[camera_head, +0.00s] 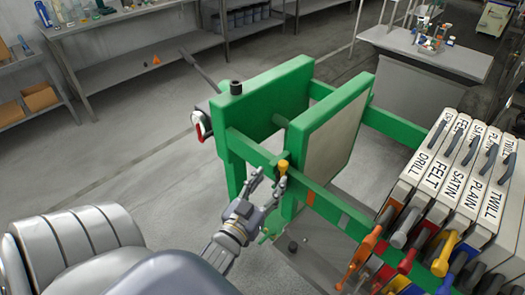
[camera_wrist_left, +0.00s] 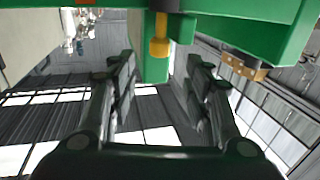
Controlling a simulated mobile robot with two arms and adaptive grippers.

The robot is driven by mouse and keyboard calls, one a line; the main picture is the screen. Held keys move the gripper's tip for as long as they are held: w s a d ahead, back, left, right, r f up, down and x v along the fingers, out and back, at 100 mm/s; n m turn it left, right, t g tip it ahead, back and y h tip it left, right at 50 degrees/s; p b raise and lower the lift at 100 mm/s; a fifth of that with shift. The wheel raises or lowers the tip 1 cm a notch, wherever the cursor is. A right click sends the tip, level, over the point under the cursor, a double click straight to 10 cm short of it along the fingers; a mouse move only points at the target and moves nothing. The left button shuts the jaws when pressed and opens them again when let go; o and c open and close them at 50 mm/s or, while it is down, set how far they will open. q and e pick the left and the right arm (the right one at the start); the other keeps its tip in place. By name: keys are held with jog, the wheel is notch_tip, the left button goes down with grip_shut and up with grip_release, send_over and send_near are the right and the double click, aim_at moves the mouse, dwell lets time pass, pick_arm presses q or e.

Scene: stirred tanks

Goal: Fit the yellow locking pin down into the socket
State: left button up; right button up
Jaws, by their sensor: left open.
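The yellow locking pin (camera_head: 283,168) shows as a small yellow knob at the green rail of the frame (camera_head: 262,152). In the left wrist view the yellow knob (camera_wrist_left: 159,47) hangs next to a green block, with a dark part above it. My left gripper (camera_head: 266,181) is open beside the pin, its fingertips close to the knob. In the wrist view its two fingers (camera_wrist_left: 160,62) stand apart on either side of the knob, with a gap to each. I cannot tell which part is the socket. My right gripper is not in view.
Two green panels stand upright in the frame, the nearer with a pale face (camera_head: 335,130). A black cylinder (camera_head: 236,87) tops the left panel. A rack of labelled pale slabs (camera_head: 460,170) with coloured handles stands at the right. A grey bench (camera_head: 430,55) stands behind. The floor at left is clear.

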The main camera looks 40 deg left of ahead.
pick_arm(q)
jog(key=shift+s+d+r, duration=0.1)
jog(key=shift+s+d, duration=0.1)
jog(key=shift+s, duration=0.65)
jog(key=shift+s+d+r, duration=0.1)
jog(key=shift+s+d, duration=0.1)
jog(key=shift+s, duration=0.6)
jog(key=s+d+f+m+g+h, duration=0.1)
jog(key=s+d+f+g, duration=0.15)
jog(key=f, duration=0.95)
jog(key=s+d+f+g+h, duration=0.1)
jog(key=s+d+f+g, duration=0.15)
jog(key=f, duration=0.85)
jog(key=s+d+f+m+g+h, duration=0.1)
jog(key=s+d+f+g, duration=0.15)
jog(key=f, duration=0.95)
jog(key=s+f+m+g, duration=0.1)
jog(key=s+f+g, duration=0.3)
jog(key=s+f, duration=0.5)
jog(key=s+a+f+m+g, duration=0.1)
jog(key=s+f+g, duration=0.4)
jog(key=s+f, duration=0.5)
jog(key=s, duration=0.5)
jog(key=shift+s+m, duration=0.35)
jog(key=shift+m, duration=0.05)
jog(key=shift+f, duration=0.1)
jog(key=c, duration=0.3)
jog(key=shift+w, duration=0.15)
